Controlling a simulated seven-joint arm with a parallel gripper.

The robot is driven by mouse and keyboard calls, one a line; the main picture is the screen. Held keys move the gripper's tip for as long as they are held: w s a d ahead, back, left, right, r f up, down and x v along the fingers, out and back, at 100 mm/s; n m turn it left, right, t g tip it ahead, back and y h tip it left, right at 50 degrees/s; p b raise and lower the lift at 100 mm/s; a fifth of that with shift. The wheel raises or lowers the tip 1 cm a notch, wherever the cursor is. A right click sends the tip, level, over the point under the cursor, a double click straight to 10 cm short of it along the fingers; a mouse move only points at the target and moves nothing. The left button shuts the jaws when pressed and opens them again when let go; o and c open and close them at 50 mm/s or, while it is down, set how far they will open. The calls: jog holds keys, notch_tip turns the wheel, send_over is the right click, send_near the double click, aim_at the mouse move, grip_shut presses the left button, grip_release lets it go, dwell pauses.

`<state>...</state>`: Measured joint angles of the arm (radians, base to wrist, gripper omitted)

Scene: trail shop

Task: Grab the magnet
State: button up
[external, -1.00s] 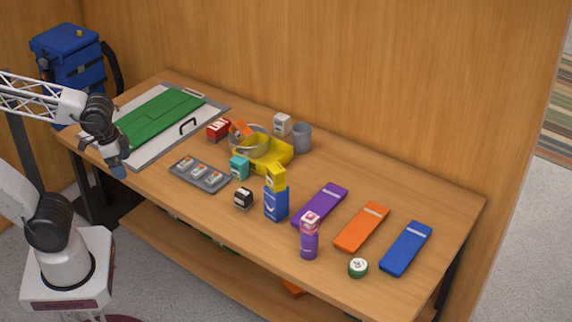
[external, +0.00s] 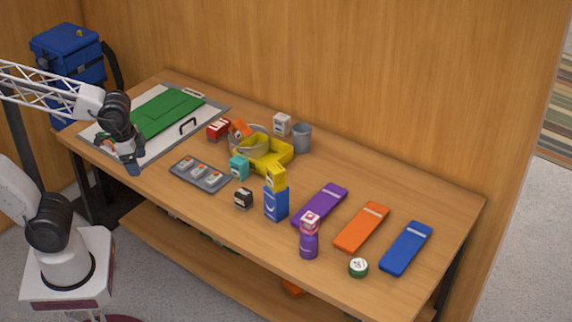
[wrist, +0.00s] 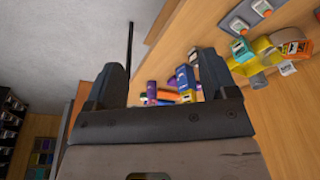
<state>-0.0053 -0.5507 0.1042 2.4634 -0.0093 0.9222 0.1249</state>
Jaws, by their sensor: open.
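I cannot tell for certain which thing is the magnet. Small candidates are the black-and-white block (external: 243,198), the teal block (external: 239,168), the red block (external: 218,130), the white block (external: 282,124) and the round green-and-white tin (external: 358,267). My gripper (external: 133,167) is open and empty, above the front left of the table, left of the grey tray (external: 174,175). In the wrist view, my gripper (wrist: 161,78) has its fingers apart, with tabletop things far beyond them. The teal block also shows in the wrist view (wrist: 240,49).
A yellow container (external: 280,157) and a grey cup (external: 302,138) stand mid-table. A blue box (external: 276,204) and a purple bottle (external: 308,246) stand nearer the front. Purple, orange (external: 361,228) and blue (external: 406,248) slabs lie right. A green-topped board (external: 165,112) lies left.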

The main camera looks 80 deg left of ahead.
jog(key=w+a+f+m, duration=0.1)
jog(key=w+f+m, duration=0.1)
jog(key=w, duration=0.8)
jog(key=m+g, duration=0.2)
jog(key=m, duration=0.3)
send_over(242, 192)
notch_tip(242, 192, down, 14)
jog(key=shift+s+d+f, duration=0.15)
jog(key=shift+f, duration=0.1)
jog(key=shift+w+f+m, duration=0.25)
jog(key=shift+f+m, duration=0.05)
jog(key=shift+f, duration=1.3)
jog(key=shift+f, duration=2.55)
